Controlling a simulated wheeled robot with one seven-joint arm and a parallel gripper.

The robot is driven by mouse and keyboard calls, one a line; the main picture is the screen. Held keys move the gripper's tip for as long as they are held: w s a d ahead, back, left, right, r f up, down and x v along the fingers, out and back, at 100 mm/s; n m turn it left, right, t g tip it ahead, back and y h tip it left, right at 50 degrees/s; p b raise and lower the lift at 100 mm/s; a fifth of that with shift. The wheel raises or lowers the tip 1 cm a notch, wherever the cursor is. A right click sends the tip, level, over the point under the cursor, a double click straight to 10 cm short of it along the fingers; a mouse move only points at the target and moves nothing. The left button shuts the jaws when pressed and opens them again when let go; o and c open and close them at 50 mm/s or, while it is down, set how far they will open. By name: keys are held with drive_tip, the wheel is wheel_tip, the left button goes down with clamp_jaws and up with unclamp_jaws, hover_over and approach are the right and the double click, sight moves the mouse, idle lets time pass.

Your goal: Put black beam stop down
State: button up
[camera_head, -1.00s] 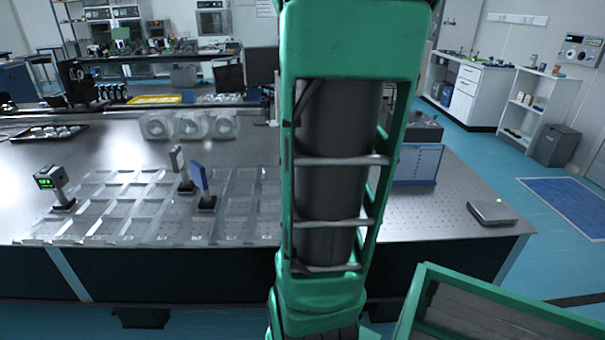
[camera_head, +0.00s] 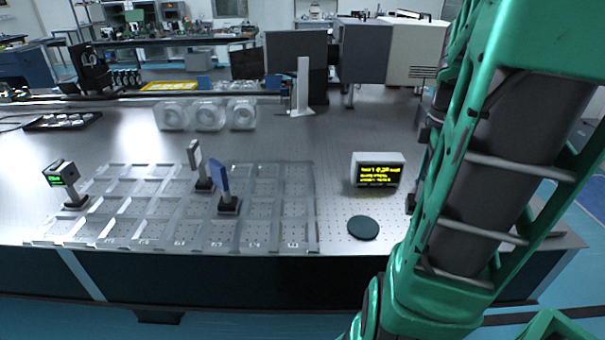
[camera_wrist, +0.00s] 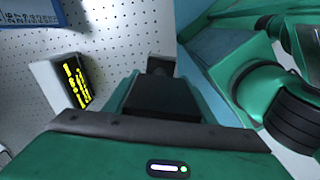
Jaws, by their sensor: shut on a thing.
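In the wrist view, my gripper (camera_wrist: 158,80) points at the perforated table top and is shut on a dark block-like thing, which I take to be the black beam stop (camera_wrist: 160,65). Only its dark end shows beyond the jaws, and the rest is hidden. I cannot tell whether it touches the table. In the head view, my arm covers most of the gripper area on the right.
A meter with yellow text (camera_head: 378,170) stands left of my arm, near a dark round disc (camera_head: 363,228). A clear grid of compartments (camera_head: 140,215) lies at left, with a blue plate on a mount (camera_head: 222,180) and a green-display device (camera_head: 62,174). Mid-table is bare.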

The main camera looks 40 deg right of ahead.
drive_tip(key=shift+d, duration=0.15)
drive_tip(key=w+r+n, duration=0.3)
drive_tip(key=w+n, duration=0.6)
drive_tip(key=w, duration=1.6)
drive_tip(key=w+a+f+n, duration=0.1)
drive_tip(key=w+a+n, duration=0.5)
drive_tip(key=w+a, duration=0.45)
drive_tip(key=w+a+f+n, duration=0.2)
drive_tip(key=w+a+n, duration=0.5)
drive_tip(key=w, duration=0.6)
drive_tip(key=shift+m, duration=0.4)
drive_tip(key=shift+s+d+f, duration=0.6)
drive_tip(key=shift+d+f, duration=1.1)
drive_tip(key=shift+f, duration=0.1)
drive_tip(key=shift+s+d+f, duration=0.65)
drive_tip(key=shift+d+f, duration=1)
drive_tip(key=shift+f, duration=0.2)
drive_tip(key=shift+s+d+f, duration=0.6)
drive_tip(key=shift+d+f, duration=1.1)
drive_tip(key=shift+f, duration=0.1)
